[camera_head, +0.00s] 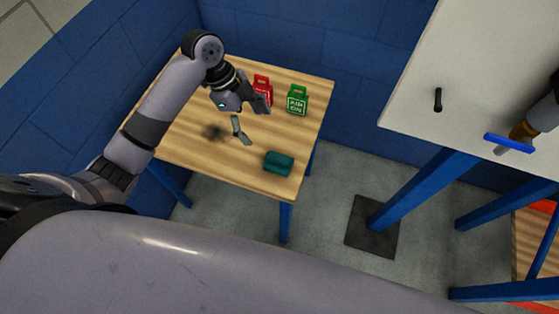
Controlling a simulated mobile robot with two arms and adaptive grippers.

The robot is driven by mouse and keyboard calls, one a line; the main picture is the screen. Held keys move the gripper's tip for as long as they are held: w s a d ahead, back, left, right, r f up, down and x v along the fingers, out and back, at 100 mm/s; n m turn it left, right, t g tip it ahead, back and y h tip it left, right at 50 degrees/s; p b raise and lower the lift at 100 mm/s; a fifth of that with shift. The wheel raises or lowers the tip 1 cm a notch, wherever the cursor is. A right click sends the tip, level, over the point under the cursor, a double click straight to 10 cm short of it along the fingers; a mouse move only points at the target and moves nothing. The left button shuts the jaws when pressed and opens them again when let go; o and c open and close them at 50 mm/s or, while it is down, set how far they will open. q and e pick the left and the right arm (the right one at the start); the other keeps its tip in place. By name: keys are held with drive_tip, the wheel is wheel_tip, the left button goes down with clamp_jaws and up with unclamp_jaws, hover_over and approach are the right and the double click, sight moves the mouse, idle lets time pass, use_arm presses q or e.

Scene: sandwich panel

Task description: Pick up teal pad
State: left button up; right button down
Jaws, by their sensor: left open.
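The teal pad (279,163) is a small dark teal block lying on the wooden table (200,158), close to its front right corner. My left gripper (254,123) is above the middle of the table, up and to the left of the pad. Its fingers are spread apart with nothing between them, and it is not touching the pad. The pad is fully in view.
A red container (262,87) and a green container (297,100) stand behind the pad near the table's back edge. A blue wall (290,40) rises behind.

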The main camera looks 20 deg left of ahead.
sight(277, 157)
use_arm(q)
drive_tip(key=p+x, duration=0.2)
drive_tip(key=x, duration=0.9)
drive_tip(key=shift+d+f, duration=0.2)
drive_tip(key=shift+d, duration=0.05)
drive_tip(key=p+x, duration=0.1)
drive_tip(key=x, duration=0.3)
drive_tip(key=shift+d+f, duration=0.2)
drive_tip(key=shift+f, duration=0.45)
drive_tip(key=shift+w, duration=0.1)
drive_tip(key=c, duration=1.3)
